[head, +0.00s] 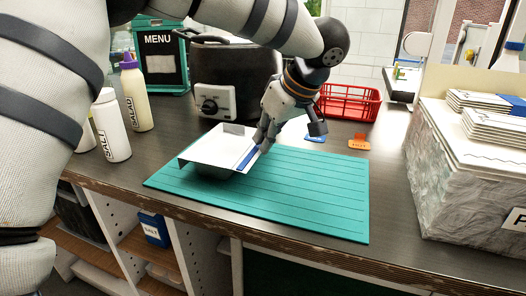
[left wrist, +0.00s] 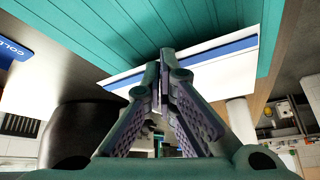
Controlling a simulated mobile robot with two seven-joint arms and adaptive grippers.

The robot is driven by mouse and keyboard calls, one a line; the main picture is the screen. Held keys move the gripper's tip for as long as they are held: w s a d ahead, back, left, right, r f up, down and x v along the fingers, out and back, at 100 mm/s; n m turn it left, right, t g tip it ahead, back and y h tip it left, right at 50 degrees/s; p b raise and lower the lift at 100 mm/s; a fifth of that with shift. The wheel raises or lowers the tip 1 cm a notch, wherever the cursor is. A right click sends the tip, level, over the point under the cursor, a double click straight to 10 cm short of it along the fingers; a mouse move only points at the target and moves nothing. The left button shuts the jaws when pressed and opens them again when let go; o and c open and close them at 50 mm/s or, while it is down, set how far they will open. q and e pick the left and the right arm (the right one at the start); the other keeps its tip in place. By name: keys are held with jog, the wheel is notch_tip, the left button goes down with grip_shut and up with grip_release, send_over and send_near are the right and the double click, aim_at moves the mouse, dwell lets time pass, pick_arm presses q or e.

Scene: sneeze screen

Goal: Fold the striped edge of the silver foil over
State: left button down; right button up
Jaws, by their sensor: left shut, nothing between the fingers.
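The pale silver foil (head: 208,150) sits tilted over a grey container (head: 212,172) at the back left of the teal mat (head: 300,190). Its blue striped edge (head: 246,158) runs along its right side. My left gripper (head: 262,146) is at that edge, fingers shut and empty. In the left wrist view the shut fingertips (left wrist: 168,62) overlap the foil (left wrist: 205,78) and its blue stripe (left wrist: 225,49); I cannot tell whether they touch. My right gripper is not in view.
Bottles (head: 112,125) and a dark cooker (head: 228,80) stand left and behind. A red basket (head: 348,102) and an orange tag (head: 358,142) lie beyond the mat. A large box (head: 455,170) stands right. The mat's front and right are clear.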

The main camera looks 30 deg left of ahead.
pick_arm(q)
jog(key=shift+f, duration=0.2)
jog(key=shift+f, duration=0.3)
